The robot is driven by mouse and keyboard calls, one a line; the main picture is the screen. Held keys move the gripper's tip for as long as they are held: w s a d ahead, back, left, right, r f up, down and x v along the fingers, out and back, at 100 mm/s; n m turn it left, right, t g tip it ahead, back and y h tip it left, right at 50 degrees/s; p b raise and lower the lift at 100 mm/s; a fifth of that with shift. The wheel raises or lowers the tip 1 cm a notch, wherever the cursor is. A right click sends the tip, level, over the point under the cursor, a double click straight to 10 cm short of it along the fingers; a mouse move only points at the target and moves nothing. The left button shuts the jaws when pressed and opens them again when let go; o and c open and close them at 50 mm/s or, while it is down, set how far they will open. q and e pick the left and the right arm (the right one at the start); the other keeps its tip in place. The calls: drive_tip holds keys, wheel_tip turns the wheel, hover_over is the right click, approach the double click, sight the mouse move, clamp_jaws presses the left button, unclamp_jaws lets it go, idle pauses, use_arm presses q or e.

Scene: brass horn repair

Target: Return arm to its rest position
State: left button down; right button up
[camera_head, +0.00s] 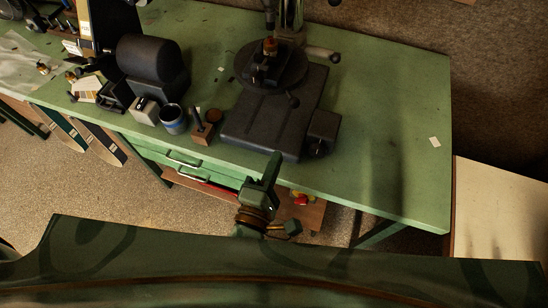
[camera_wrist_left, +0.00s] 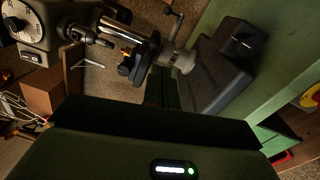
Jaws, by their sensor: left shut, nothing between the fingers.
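My left gripper (camera_head: 272,166) shows in the head view, shut and empty, in front of the bench's front edge. It is just below the base of the drill press (camera_head: 258,130), as seen in the picture; I cannot tell the exact gap. In the left wrist view the gripper's dark fingers (camera_wrist_left: 162,88) are together, pointing towards the drill press column (camera_wrist_left: 130,34). My right gripper is in neither view.
The green bench (camera_head: 390,120) has clear room on its right. Drawer handles (camera_head: 184,163) stick out under the bench edge.

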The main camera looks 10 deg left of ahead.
use_arm(q)
drive_tip(key=shift+a, duration=0.2)
drive_tip(key=s+a+f+m+g+b, duration=0.25)
drive_tip(key=f+m, duration=0.25)
drive_tip(key=f, duration=0.7)
drive_tip(key=s+a+f+m+g+b, duration=0.2)
drive_tip(key=s+a+f+m+g, duration=0.15)
drive_tip(key=f, duration=0.85)
drive_tip(key=s+a+f+m+g+b, duration=0.25)
drive_tip(key=f+m, duration=0.25)
drive_tip(key=f, duration=0.7)
drive_tip(key=s+a+f+m+g+y+b, duration=0.2)
drive_tip(key=s+a+f+m+g, duration=0.2)
drive_tip(key=s+f, duration=0.5)
drive_tip(key=s+a+f+m+g+y+b, duration=0.2)
drive_tip(key=s+a+f+m+g, duration=0.1)
drive_tip(key=s+a+f, duration=0.6)
drive_tip(key=s+g, duration=0.1)
drive_tip(key=s, duration=0.2)
drive_tip(key=shift+s+a+f+m+g+b, duration=0.25)
drive_tip(key=shift+a+f+m+g+b, duration=0.05)
drive_tip(key=shift+f+m+g, duration=0.05)
